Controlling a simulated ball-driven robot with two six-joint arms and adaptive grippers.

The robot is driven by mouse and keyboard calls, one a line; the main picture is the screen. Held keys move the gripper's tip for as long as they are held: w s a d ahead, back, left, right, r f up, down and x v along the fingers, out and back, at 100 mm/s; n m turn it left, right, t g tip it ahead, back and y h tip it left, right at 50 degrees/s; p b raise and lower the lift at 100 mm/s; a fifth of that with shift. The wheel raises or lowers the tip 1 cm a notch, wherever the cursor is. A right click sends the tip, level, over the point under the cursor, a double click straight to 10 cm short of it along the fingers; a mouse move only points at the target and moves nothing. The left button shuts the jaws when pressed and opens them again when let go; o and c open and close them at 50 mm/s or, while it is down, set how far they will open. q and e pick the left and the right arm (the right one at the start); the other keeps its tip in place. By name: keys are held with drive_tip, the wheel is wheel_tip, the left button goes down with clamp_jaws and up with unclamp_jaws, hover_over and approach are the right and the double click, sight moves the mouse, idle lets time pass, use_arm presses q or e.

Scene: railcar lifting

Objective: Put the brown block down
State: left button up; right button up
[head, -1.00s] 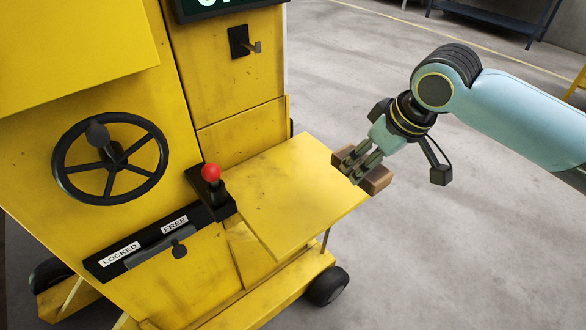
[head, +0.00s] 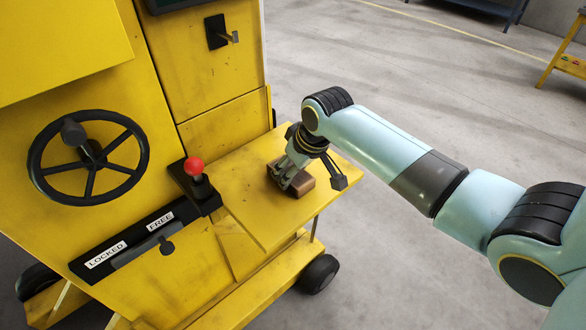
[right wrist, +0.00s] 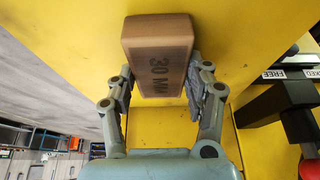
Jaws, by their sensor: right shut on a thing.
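The brown block (head: 304,187) is at the yellow side shelf (head: 262,222) of the machine, over its middle. In the right wrist view the block (right wrist: 158,47) shows dark lettering, partly readable as "30 M", and sits between both fingers. My right gripper (head: 287,176) is shut on the block; it also shows in the right wrist view (right wrist: 160,88). The block is on or just above the shelf; I cannot tell whether it touches. My left gripper is not in view.
A red-knobbed lever (head: 194,168) stands at the shelf's left edge. A black handwheel (head: 88,157) and a LOCKED/FREE slide (head: 130,244) are on the yellow machine front. The shelf's near part is bare. Grey floor lies to the right.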

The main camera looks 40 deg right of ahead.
drive_tip(key=shift+f, duration=0.1)
drive_tip(key=o, duration=1.2)
drive_tip(key=p+v, duration=0.1)
drive_tip(key=v, duration=1.1)
drive_tip(key=shift+w, duration=0.1)
